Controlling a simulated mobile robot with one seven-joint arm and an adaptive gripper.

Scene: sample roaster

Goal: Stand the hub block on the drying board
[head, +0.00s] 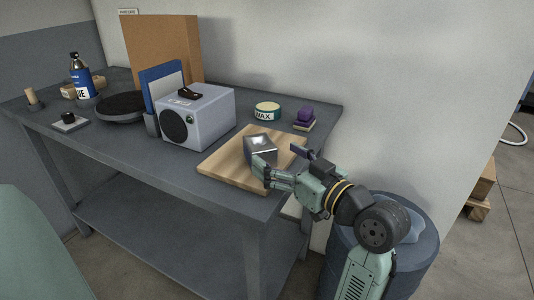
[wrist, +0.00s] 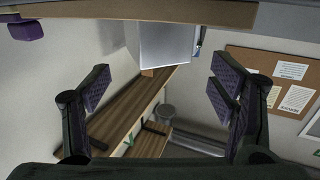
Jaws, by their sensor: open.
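The hub block (head: 260,148), a grey metallic block with a dark spot on its top, rests on the pale wooden drying board (head: 222,168) in the head view. My gripper (head: 277,162) is open, beside the block on its near right side, with one finger partly in front of it. In the wrist view the picture is upside down. The block (wrist: 160,45) shows there as a plain light-grey face, below the board's edge (wrist: 90,10). It lies ahead of the spread fingers (wrist: 160,92), with nothing between the pads. I cannot tell whether a finger touches the block.
A wax tin (head: 267,111) and a purple block (head: 305,115) stand behind the board. A grey roaster box (head: 200,117) stands to its left. The board lies near the bench's (head: 180,185) right end. A dark drum (head: 400,240) stands on the floor beside my arm.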

